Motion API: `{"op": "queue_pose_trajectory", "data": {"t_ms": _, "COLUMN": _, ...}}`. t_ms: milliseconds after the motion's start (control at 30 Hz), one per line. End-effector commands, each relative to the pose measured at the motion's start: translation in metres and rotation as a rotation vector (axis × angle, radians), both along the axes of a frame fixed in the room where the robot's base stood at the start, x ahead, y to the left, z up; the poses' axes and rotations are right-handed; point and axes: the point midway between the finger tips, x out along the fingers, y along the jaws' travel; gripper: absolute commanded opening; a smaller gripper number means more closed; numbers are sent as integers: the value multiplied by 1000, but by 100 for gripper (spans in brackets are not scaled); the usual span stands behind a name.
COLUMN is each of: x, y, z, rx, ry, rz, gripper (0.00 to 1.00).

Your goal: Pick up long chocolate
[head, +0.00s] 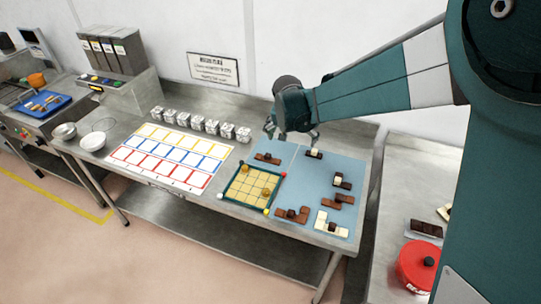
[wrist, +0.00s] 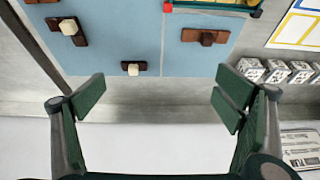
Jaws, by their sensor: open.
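Several chocolate pieces with knobs lie on the blue mat (head: 307,183). I cannot tell which is the long chocolate. My gripper (head: 293,134) is above the mat's back edge, its fingers (wrist: 160,97) wide apart with nothing between them.
A yellow grid board with a green frame (head: 229,195) stands on the mat's left side. Farther left are a coloured-cell sheet (head: 203,180) and a row of white cubes (head: 211,127). A red pot (head: 415,278) stands on the right bench. The wall is close behind.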

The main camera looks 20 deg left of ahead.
Motion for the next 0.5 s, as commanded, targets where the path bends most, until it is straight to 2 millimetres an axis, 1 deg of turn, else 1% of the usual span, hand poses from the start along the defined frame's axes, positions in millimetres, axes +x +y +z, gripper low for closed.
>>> {"op": "queue_pose_trajectory", "data": {"t_ms": 33, "x": 1, "y": 13, "z": -9, "rx": -2, "ry": 2, "rz": 2, "gripper": 91}}
{"op": "queue_pose_trajectory", "data": {"t_ms": 300, "x": 5, "y": 71, "z": -57, "rx": -10, "ry": 10, "rz": -1, "gripper": 91}}
{"op": "queue_pose_trajectory", "data": {"t_ms": 500, "x": 4, "y": 102, "z": -84, "rx": -15, "ry": 14, "rz": -5, "gripper": 91}}
